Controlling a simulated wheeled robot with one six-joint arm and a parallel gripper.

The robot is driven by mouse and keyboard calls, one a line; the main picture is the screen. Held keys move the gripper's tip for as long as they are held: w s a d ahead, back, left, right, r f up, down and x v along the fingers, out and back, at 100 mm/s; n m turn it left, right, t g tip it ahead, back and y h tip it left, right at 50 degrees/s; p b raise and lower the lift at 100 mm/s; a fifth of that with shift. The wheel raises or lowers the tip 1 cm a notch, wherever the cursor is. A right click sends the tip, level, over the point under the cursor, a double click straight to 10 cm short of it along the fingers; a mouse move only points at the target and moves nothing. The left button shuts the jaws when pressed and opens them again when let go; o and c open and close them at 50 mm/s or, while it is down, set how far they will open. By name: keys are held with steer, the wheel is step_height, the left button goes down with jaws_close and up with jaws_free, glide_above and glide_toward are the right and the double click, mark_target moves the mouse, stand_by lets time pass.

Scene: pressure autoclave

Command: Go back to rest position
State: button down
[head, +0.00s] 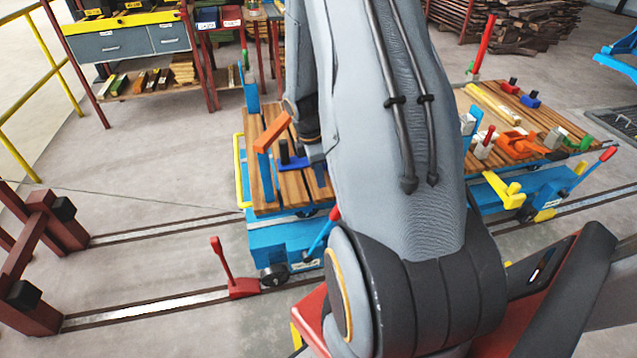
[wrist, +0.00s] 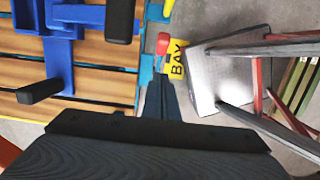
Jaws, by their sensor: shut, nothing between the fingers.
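My gripper (wrist: 160,88) shows in the wrist view as a narrow dark wedge in front of its broad dark body. It is shut and empty, over the edge of the slatted cart, close to a red knob (wrist: 163,43). In the head view my arm rises through the middle and bends over the left cart (head: 262,235). My gripper's fingers cannot be made out there. A blue fixture with black posts (wrist: 58,52) lies on the wooden slats at the left of the wrist view.
A second cart (head: 478,130) with clamps and tools stands right of my arm. A red floor lever (head: 222,262) stands beside the rails. A shelf with drawers (head: 125,45) is at the back left. Red posts (head: 60,225) stand at left. A yellow BAY sign (wrist: 177,59) is beside the cart.

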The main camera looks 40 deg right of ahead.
stand_by(0.5)
steer(key=s+a+r+m, duration=0.3)
steer(key=a+r+m, duration=0.1)
steer(key=a, duration=0.4)
steer(key=s+a+r+m+t+y, duration=0.1)
steer(key=s+a+r+m, duration=0.2)
steer(key=a+r, duration=0.4)
steer(key=s+a+r+m+t, duration=0.1)
steer(key=a+r+m, duration=0.4)
steer(key=a, duration=0.5)
steer(key=shift+s+a+r+m+y, duration=0.25)
steer(key=shift+s+m, duration=0.25)
steer(key=shift+s, duration=0.4)
